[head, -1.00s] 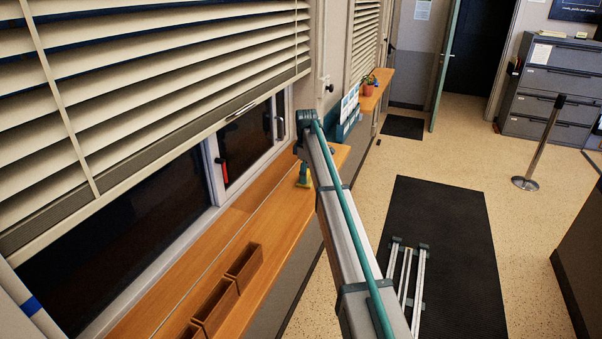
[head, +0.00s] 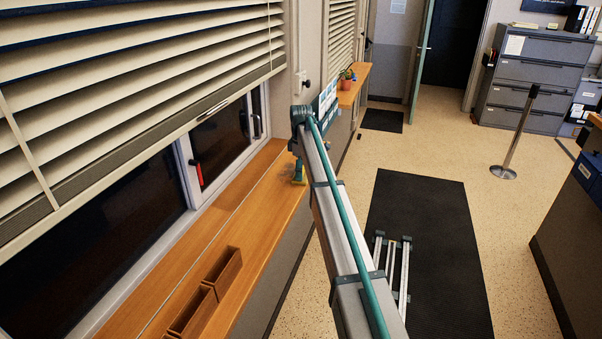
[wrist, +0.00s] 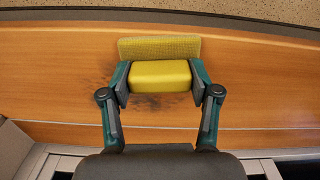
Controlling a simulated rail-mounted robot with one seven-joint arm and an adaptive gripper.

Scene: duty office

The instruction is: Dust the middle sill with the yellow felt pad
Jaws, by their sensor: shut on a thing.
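In the wrist view my gripper (wrist: 160,78) is shut on the yellow felt pad (wrist: 160,74), with a finger on each side of its block. The pad's wider, duller base shows beyond the block, over the wooden sill (wrist: 260,78); I cannot tell whether it touches. In the head view my gripper (head: 298,172) is low over the far part of this sill (head: 245,210), under the near window. My arm hides part of the sill's end.
Open wooden boxes (head: 222,275) stand on the sill's nearer part. Slatted blinds (head: 130,90) hang above it. A black mat (head: 425,240) lies on the floor to the right.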

